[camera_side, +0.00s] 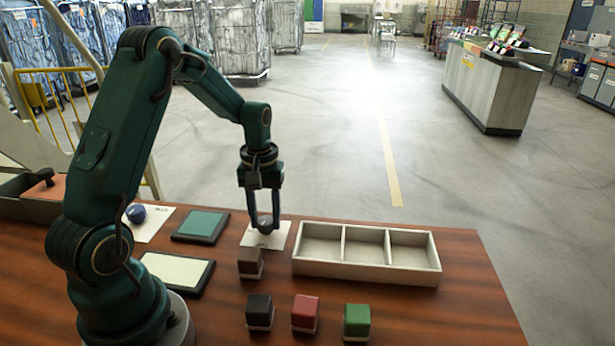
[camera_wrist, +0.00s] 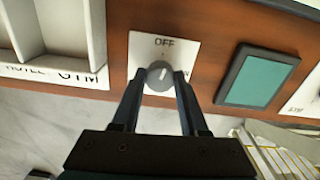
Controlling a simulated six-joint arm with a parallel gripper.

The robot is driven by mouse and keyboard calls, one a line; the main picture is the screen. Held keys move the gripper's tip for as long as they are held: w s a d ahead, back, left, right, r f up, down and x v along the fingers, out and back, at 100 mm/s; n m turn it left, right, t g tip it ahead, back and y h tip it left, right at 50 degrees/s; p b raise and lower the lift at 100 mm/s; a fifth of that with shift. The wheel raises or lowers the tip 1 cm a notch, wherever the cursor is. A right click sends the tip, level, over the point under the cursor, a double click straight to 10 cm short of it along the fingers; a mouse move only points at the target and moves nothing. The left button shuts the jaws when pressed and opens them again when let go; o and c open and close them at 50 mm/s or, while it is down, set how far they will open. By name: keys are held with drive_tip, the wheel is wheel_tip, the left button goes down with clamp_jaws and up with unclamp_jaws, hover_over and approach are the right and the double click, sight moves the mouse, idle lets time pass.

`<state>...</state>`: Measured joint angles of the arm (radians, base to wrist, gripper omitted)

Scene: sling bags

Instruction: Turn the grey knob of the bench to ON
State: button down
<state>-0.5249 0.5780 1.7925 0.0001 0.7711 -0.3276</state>
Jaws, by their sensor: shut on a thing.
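The grey knob (camera_wrist: 159,76) sits on a white plate (camera_wrist: 140,48) in the wrist view. The plate reads OFF above the knob; a second label to its right is partly hidden by a finger. A pale mark on the knob points roughly up in the picture, toward OFF. My gripper (camera_wrist: 160,84) is shut on the knob, one finger on each side. In the side view my gripper (camera_side: 265,228) points down onto the white plate (camera_side: 281,229), and the knob is hidden between the fingers.
A three-compartment tray (camera_side: 365,270) stands close right of the plate. A brown block (camera_side: 250,262) is just in front; black (camera_side: 259,311), red (camera_side: 305,313) and green (camera_side: 356,321) blocks lie nearer. A teal-faced pad (camera_side: 200,226), cream-faced pad (camera_side: 178,270) and blue knob (camera_side: 136,213) are left.

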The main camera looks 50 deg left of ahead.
drive_tip(key=m, duration=0.4)
drive_tip(key=shift+m, duration=0.3)
drive_tip(key=m, duration=0.3)
drive_tip(key=shift+m, duration=0.4)
drive_tip(key=m, duration=0.3)
drive_tip(key=shift+m, duration=2.1)
drive_tip(key=shift+c, duration=2.2)
unclamp_jaws()
drive_tip(key=shift+r, duration=0.1)
